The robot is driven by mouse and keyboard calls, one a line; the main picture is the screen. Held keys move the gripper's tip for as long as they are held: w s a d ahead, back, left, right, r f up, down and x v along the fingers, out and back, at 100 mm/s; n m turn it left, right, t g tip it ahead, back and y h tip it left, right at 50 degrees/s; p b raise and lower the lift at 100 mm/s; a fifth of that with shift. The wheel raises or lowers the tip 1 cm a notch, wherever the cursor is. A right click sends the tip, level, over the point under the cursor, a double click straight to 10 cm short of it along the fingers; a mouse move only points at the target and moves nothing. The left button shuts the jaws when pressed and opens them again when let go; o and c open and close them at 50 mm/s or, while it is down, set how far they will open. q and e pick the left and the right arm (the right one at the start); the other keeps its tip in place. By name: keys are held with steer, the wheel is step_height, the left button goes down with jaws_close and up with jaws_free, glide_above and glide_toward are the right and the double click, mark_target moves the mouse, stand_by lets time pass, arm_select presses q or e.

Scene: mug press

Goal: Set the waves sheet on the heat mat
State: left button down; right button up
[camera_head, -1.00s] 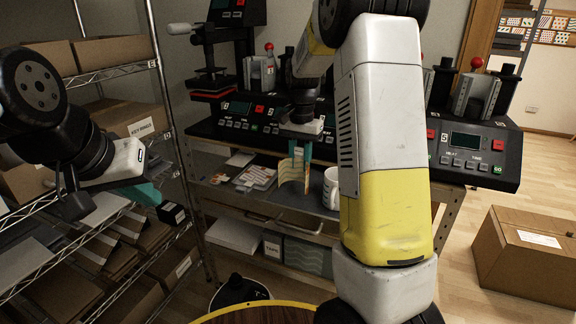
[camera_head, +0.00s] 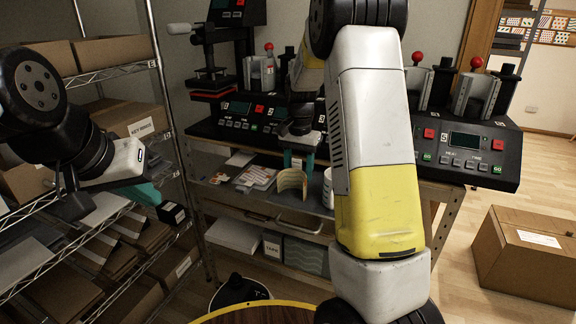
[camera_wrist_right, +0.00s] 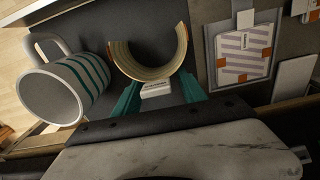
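The waves sheet (camera_head: 291,187), cream with pale green bands, stands curled and upright on the dark grey heat mat (camera_head: 318,209). In the right wrist view the sheet (camera_wrist_right: 150,68) is an open arc seen from above, on the bare grey mat (camera_wrist_right: 90,22). My right gripper (camera_head: 298,160) is just above and behind the sheet. Its teal fingers (camera_wrist_right: 160,92) are spread, apart from the sheet as far as I can tell, with nothing between them but a small white tag. My left gripper (camera_head: 146,194) is at the left by the shelves; its finger gap is unclear.
A white mug (camera_wrist_right: 65,90) with teal stripes stands close beside the sheet. Printed sheets in a holder (camera_wrist_right: 243,55) lie on the other side. Press control units (camera_head: 262,117) stand behind. A wire rack (camera_head: 172,130) is at left, a cardboard box (camera_head: 525,255) on the floor at right.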

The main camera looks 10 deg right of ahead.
step_height(320, 180, up, 12)
steer(key=s+r+n+t+y, duration=0.1)
steer(key=s+r+n, duration=0.1)
steer(key=s+r, duration=0.3)
steer(key=s+a+n+t, duration=0.2)
steer(key=s+n, duration=0.1)
steer(key=s, duration=0.8)
steer(key=s+a+f+n+t+y, duration=0.1)
steer(key=s+a+n+t, duration=0.1)
steer(key=s, duration=0.9)
steer(key=shift+f+n+t, duration=0.3)
steer(key=shift+n+t, duration=0.1)
steer(key=shift+t, duration=0.2)
